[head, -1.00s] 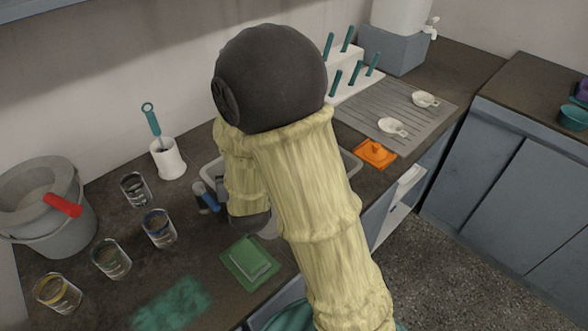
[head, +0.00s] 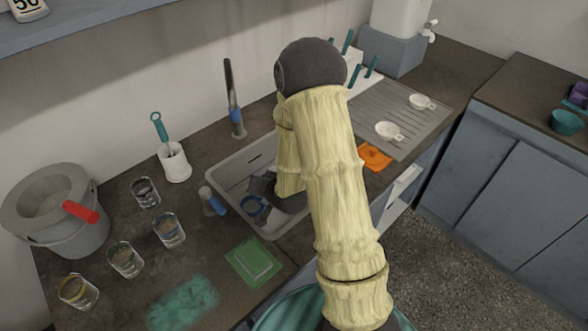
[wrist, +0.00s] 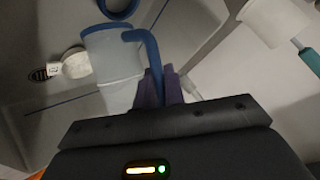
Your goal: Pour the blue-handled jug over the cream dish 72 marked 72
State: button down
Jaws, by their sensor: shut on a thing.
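The jug (wrist: 112,58) is a translucent vessel with a blue handle, seen in the wrist view. My gripper (wrist: 160,88) has its purple fingers shut on the lower end of that handle. In the head view my gripper is over the sink, its fingertips mostly hidden by my arm. A small pale dish (wrist: 75,62) with a dark-marked tab shows left of the jug; I cannot read its mark. Two pale dishes with tab handles, one nearer (head: 388,132) and one farther (head: 421,101), lie on the grey drainboard; their marks are unreadable in the head view.
The sink (head: 225,165) has a dark tap (head: 232,95) behind it. Several glasses, including one near the sink (head: 169,230), a bucket (head: 62,215) and a brush holder (head: 174,163) stand left. A green sponge tray (head: 254,262) lies in front; an orange cloth (head: 374,157) lies right.

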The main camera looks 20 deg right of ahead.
jog(key=shift+w+d, duration=0.1)
jog(key=shift+d, duration=0.1)
jog(key=shift+w+p, duration=0.1)
jog(key=shift+p, duration=0.2)
jog(key=shift+r+y+p, duration=0.3)
jog(key=shift+p, duration=0.35)
jog(key=p, duration=0.1)
jog(key=d+r+m+p, duration=0.1)
jog(key=p, duration=0.1)
jog(key=shift+w+g+y, duration=0.3)
jog(key=shift+g+y, duration=0.1)
jog(key=shift+r+p, duration=0.25)
jog(key=shift+p, duration=0.25)
jog(key=shift+d+y+p, duration=0.3)
jog(key=shift+d, duration=0.1)
jog(key=shift+r, duration=0.1)
jog(key=shift+a, duration=0.15)
